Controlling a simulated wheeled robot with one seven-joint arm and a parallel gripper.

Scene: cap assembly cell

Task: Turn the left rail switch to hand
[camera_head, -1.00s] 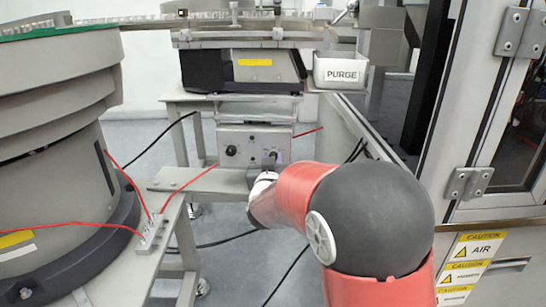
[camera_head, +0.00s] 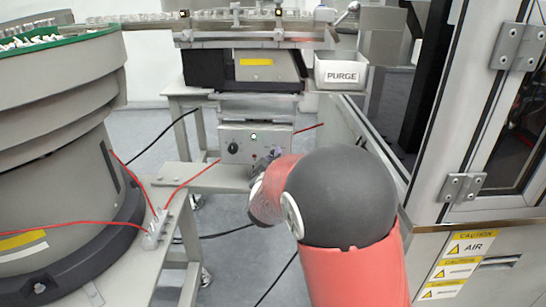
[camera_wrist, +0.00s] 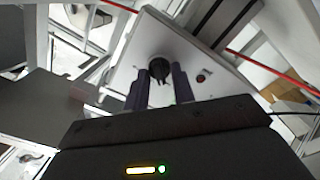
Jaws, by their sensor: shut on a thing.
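The grey control box (camera_head: 242,158) stands under the rail in the head view. My gripper (camera_head: 270,159) is at the right part of that face, mostly hidden by my wrist. In the wrist view, my gripper's fingers (camera_wrist: 159,84) are on either side of a black switch knob (camera_wrist: 159,67) and shut on it. The knob's pointer faces between the fingers. A small red button (camera_wrist: 201,77) sits beside it. The knob's marked positions are too small to read.
A large bowl feeder (camera_head: 60,120) with white caps fills the left. The rail (camera_head: 250,37) carries clear vials above the box. The white PURGE bin (camera_head: 340,73) hangs right of it. Red cables cross a bracket (camera_head: 160,225). A machine cabinet (camera_head: 470,140) borders the right.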

